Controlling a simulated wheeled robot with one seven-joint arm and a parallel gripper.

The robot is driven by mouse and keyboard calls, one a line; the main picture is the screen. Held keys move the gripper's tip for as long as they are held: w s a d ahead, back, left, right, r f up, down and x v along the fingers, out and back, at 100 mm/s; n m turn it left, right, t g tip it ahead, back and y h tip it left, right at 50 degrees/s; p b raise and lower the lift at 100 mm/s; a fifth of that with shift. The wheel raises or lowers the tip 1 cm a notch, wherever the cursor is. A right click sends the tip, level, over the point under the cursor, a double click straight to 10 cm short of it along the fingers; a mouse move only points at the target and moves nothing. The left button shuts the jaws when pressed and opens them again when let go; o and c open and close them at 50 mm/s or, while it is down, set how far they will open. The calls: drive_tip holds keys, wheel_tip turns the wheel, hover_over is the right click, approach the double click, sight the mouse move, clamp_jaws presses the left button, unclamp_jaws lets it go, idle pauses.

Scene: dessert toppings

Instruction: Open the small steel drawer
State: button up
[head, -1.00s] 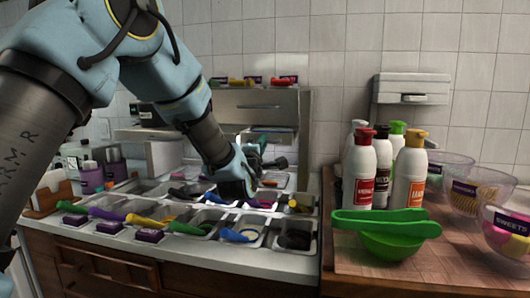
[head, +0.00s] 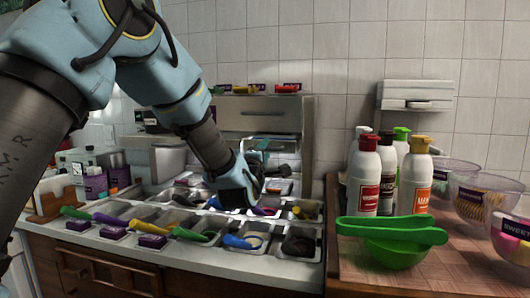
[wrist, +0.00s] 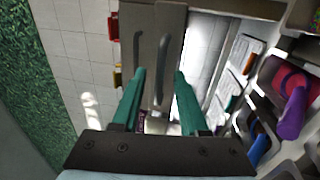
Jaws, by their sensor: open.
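The small steel drawer is part of a grey steel unit (head: 236,112) at the back of the counter. A bar handle (head: 264,113) shows on its upper front in the head view. The wrist view shows the steel front turned sideways, with two dark bar handles, one to the left (wrist: 137,48) and one nearer the middle (wrist: 163,68). My gripper (wrist: 160,74) is open. Its green fingers appear on either side of the middle handle, but I cannot tell contact. In the head view my gripper (head: 258,168) is low in front of the unit, above the topping trays, its fingers partly hidden.
Topping trays (head: 300,252) with coloured scoops fill the counter below my gripper. Small coloured items (head: 286,88) stand on the unit's top. Sauce bottles (head: 364,180), a green bowl (head: 392,256) and clear bowls (head: 475,188) stand on the right counter.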

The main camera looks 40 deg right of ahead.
drive_tip(key=b+v, duration=0.3)
drive_tip(key=v, duration=0.7)
drive_tip(key=shift+s+a, duration=0.2)
drive_tip(key=shift+a, duration=0.15)
drive_tip(key=shift+f, duration=0.15)
